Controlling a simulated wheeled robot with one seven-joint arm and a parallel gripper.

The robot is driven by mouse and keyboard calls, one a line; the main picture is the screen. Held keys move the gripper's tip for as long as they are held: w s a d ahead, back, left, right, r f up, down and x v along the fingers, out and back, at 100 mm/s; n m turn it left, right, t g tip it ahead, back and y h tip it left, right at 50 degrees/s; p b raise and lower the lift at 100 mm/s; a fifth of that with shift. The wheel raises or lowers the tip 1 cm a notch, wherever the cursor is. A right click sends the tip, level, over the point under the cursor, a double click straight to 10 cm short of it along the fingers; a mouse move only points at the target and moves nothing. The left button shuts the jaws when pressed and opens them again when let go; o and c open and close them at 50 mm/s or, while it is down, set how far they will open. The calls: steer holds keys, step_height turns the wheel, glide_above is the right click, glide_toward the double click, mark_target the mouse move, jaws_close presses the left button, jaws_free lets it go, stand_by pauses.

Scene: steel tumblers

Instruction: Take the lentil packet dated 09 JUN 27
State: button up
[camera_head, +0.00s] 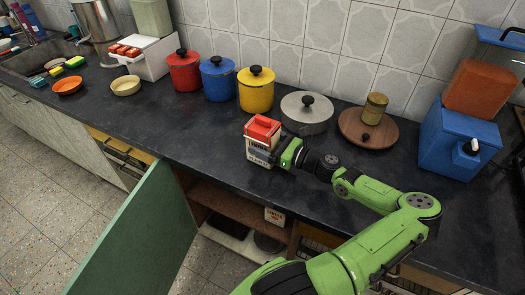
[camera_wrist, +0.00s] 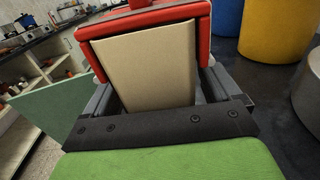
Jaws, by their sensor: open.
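A lentil packet (camera_head: 258,154) with a red top and a white label stands upright on the dark counter. Its printed date is too small to read. My gripper (camera_head: 279,156) is at the packet's right side, with its jaws open. In the wrist view the packet's plain beige side (camera_wrist: 148,68) sits between the two open fingers, under the red top. I cannot tell whether either finger touches it. A second packet with similar lettering (camera_head: 274,215) is partly visible inside the open cupboard below; its date is unreadable too.
Red (camera_head: 184,73), blue (camera_head: 218,80) and yellow (camera_head: 256,91) canisters and a grey lidded pot (camera_head: 306,113) stand behind the packet. A round wooden board (camera_head: 368,130) and a blue dispenser (camera_head: 456,142) are to the right. A green cupboard door (camera_head: 140,240) hangs open in front.

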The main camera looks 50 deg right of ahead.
steer(key=shift+w+a, duration=0.1)
steer(key=shift+w, duration=0.45)
steer(key=shift+s+r, duration=0.1)
jaws_close()
